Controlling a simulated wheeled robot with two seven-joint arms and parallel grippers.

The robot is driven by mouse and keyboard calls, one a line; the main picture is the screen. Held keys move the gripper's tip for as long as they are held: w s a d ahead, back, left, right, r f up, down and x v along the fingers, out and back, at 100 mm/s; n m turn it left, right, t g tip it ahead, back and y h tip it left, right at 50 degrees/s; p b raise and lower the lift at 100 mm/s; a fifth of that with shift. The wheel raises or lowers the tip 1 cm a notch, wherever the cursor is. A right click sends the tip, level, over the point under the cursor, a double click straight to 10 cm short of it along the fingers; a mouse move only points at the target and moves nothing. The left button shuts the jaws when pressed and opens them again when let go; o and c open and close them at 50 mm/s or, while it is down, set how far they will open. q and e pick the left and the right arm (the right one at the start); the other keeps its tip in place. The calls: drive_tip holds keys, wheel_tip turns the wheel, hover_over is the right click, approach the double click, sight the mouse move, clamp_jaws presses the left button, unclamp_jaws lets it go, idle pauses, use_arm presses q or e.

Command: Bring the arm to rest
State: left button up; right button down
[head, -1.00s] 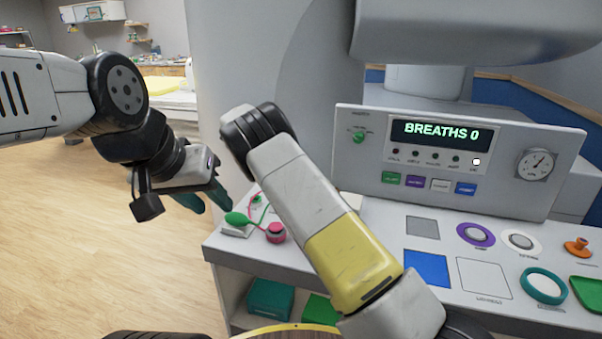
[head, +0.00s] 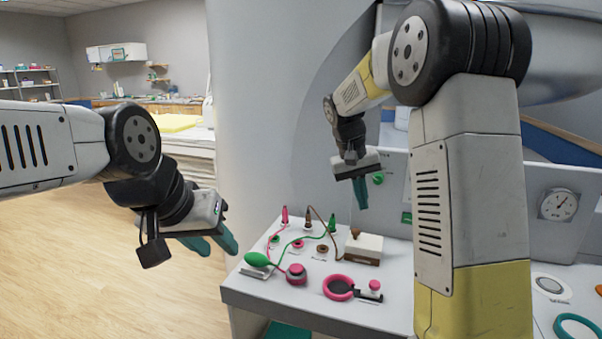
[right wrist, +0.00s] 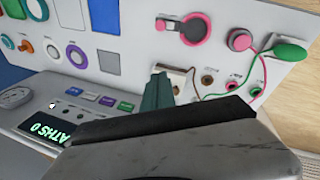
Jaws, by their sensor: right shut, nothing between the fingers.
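My right arm reaches across the head view, its thick yellow-banded links in front of the console. My right gripper (head: 361,192) points down, shut and empty, in front of the panel and above the back of the desk. In the right wrist view its teal fingers (right wrist: 157,97) are together, with the desk beyond them. My left gripper (head: 222,244) hangs at the left over the floor, left of the desk; its two teal fingers look apart with nothing between them.
The desk (head: 255,298) holds a white box (head: 364,245), a green bulb (head: 263,259), a pink knob (head: 296,272), a pink ring (head: 339,287) and several cabled plugs. The display (right wrist: 48,130) shows in the right wrist view. Open floor lies left.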

drive_tip(key=s+r+t+y, duration=0.2)
drive_tip(key=s, duration=1.1)
drive_tip(key=s+a+r+t+y, duration=0.1)
drive_tip(key=s+r+t+y, duration=0.1)
drive_tip(key=s, duration=1)
drive_tip(key=shift+s+a+r+t+y, duration=0.2)
drive_tip(key=shift+s+t+y, duration=0.25)
drive_tip(key=shift+t, duration=0.25)
